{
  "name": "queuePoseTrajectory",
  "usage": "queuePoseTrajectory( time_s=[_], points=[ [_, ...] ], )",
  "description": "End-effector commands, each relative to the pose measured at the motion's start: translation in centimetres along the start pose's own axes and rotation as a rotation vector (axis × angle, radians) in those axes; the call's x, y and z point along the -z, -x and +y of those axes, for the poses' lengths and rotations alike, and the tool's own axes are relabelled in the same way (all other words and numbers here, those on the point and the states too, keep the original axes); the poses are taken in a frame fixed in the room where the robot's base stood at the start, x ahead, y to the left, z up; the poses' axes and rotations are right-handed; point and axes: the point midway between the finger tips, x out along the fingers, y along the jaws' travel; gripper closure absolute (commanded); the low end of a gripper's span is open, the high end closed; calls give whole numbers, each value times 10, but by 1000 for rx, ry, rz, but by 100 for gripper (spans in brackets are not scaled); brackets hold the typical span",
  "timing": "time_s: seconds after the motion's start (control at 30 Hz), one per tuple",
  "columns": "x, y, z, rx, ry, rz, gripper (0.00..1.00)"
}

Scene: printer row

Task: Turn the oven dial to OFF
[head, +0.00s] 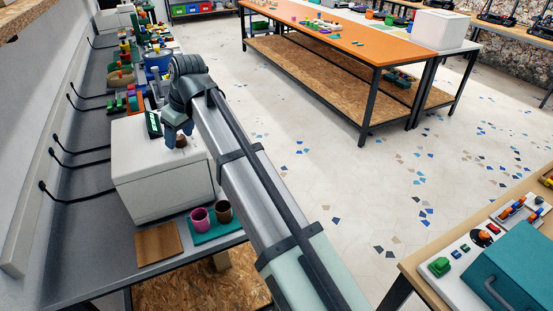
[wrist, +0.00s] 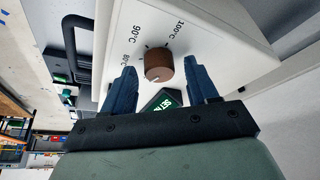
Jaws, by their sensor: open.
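The oven is a white box (head: 150,185) on the grey bench at the left in the head view. Its brown round dial (head: 181,142) sits on the top face; the wrist view shows the dial (wrist: 158,62) close up, with 80, 90 and 100°C printed around it. A pale mark on the dial points to the lower left in the wrist view. No OFF label is readable. My gripper (head: 178,133) is open at the dial. Its blue fingers (wrist: 161,72) stand on either side of the dial, with visible gaps in the wrist view.
A dark display with green text (wrist: 165,102) is beside the dial. A pink cup (head: 200,220) and a brown cup (head: 223,211) stand in front of the oven, near a wooden board (head: 157,243). Coloured items crowd the bench behind. An orange-topped table (head: 350,45) is across the floor.

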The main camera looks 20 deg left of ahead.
Motion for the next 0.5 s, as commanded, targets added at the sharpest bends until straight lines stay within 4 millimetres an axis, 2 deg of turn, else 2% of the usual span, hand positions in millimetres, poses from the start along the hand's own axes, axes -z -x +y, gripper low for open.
queuePoseTrajectory(
  time_s=[0.43,0.5],
  points=[
    [0,0,-3,-141,-339,0,42],
    [1,12,-3,-140,-337,2,42]
  ],
)
